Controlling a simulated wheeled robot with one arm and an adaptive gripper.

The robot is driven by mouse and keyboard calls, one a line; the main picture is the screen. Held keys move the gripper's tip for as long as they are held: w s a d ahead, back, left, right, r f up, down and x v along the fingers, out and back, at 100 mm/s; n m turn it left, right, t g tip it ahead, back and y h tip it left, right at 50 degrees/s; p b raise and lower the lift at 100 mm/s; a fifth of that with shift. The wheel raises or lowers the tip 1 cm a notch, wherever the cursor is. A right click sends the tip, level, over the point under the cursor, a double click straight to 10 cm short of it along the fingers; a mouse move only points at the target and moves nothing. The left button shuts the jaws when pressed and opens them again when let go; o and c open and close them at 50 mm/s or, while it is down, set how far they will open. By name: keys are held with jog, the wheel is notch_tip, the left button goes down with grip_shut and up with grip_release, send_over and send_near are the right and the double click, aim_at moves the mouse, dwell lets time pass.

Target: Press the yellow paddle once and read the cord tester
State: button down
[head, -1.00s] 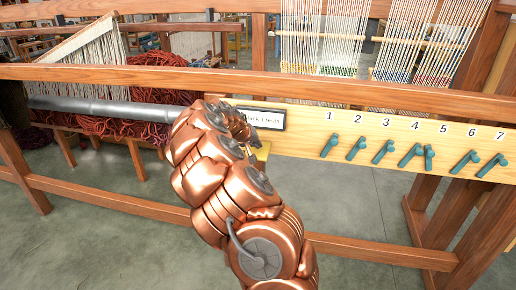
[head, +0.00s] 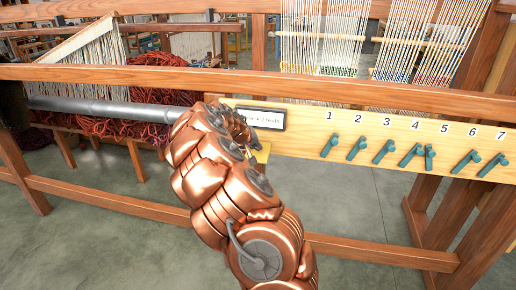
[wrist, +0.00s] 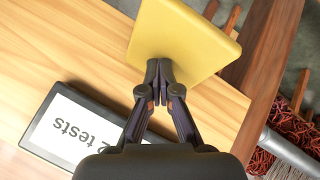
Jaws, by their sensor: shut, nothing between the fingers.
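The yellow paddle (wrist: 185,38) fills the top middle of the wrist view; in the head view only a bit of it (head: 263,153) shows beside my gripper. My gripper (wrist: 160,78) is shut and empty, its fingertips overlapping the paddle's near face. I cannot tell whether they press on it. The cord tester's display (wrist: 75,130) is a dark-framed white panel on the board, partly hidden by my gripper in the wrist view. It also shows in the head view (head: 262,119). Its readable part says "2 tests"; the start in the head view looks like "slack".
A pale wooden board (head: 300,143) carries a row of teal pegs (head: 384,150) under the numbers 1 to 7. A wooden rail (head: 380,93) runs above it. A grey roller (head: 100,107) and red wool (head: 165,85) lie to the left. The floor in front is clear.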

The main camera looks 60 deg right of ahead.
aim_at(257, 152)
jog(key=shift+r, duration=0.1)
dwell(0.3)
jog(key=shift+r, duration=1.4)
jog(key=shift+r, duration=0.15)
jog(key=shift+r+p, duration=0.3)
jog(key=shift+r, duration=2.1)
